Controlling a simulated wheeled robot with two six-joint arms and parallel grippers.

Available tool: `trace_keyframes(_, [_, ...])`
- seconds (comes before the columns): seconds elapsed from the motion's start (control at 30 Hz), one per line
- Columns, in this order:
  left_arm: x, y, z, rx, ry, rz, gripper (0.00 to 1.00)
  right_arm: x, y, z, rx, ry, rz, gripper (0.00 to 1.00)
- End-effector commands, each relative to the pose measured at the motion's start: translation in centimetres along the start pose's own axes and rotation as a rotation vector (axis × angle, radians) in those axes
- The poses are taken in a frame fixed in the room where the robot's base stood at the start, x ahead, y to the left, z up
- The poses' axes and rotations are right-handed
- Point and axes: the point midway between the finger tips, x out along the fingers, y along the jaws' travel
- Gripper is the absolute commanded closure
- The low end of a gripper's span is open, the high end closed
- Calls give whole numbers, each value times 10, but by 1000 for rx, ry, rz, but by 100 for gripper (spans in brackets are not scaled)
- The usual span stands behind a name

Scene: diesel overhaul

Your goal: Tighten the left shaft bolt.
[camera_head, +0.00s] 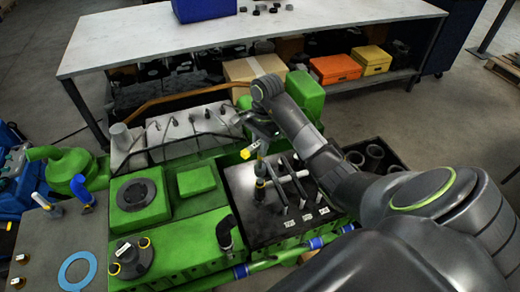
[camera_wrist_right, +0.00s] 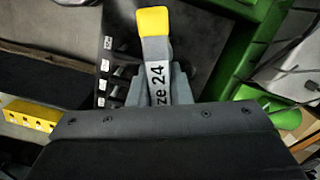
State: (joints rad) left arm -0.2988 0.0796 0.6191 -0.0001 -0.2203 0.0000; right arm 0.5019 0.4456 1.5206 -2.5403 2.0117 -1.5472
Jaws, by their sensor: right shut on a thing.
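My right gripper (camera_head: 262,138) is above the green engine block, near the back of the black tool tray (camera_head: 262,221). In the right wrist view its jaws (camera_wrist_right: 160,88) are shut on a grey tool with a yellow end (camera_wrist_right: 154,22) and a label partly reading "ze 24". The held tool's yellow end also shows in the head view (camera_head: 250,149). The tool's other end is hidden. I cannot pick out the left shaft bolt for certain. A round black fitting (camera_head: 132,260) with yellow-marked parts sits at the engine's front left. My left gripper is out of view.
Several labelled tools stand in the tray, including one at its middle (camera_head: 283,184). A table with a blue ring (camera_head: 77,271) is at left. A dark bin (camera_head: 372,150) is at right.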

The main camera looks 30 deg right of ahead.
Motion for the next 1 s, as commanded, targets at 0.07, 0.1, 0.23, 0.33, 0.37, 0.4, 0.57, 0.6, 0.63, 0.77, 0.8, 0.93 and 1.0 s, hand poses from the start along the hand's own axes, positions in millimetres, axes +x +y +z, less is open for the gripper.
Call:
trace_keyframes(0.07, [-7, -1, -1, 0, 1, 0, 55, -4, 0, 1, -82, 0, 10, 100])
trace_keyframes(0.1, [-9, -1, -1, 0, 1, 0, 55, -3, 0, 1, -124, 0, 15, 100])
trace_keyframes(0.23, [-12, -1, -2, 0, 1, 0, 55, -1, 0, 1, -261, -1, 32, 100])
trace_keyframes(0.33, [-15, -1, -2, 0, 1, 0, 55, 1, -1, 1, -368, -1, 44, 100])
trace_keyframes(0.37, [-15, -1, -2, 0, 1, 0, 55, 1, -1, 0, -399, -1, 48, 100])
trace_keyframes(0.4, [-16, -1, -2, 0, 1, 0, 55, 2, 0, 0, -441, -1, 53, 100])
trace_keyframes(0.57, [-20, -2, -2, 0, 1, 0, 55, 5, 0, 0, -610, 0, 73, 100])
trace_keyframes(0.6, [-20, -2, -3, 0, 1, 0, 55, 6, 0, 0, -651, 0, 79, 100])
trace_keyframes(0.63, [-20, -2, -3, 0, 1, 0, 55, 7, 0, 0, -677, 0, 82, 100])
trace_keyframes(0.77, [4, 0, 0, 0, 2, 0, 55, 30, 0, -4, -667, 1, 80, 100])
trace_keyframes(0.8, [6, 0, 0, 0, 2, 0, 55, 33, 0, -4, -667, 1, 80, 100])
trace_keyframes(0.93, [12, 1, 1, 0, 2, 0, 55, 38, 0, -5, -666, 1, 80, 100])
trace_keyframes(1.0, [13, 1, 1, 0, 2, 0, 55, 39, 0, -5, -666, 1, 79, 100])
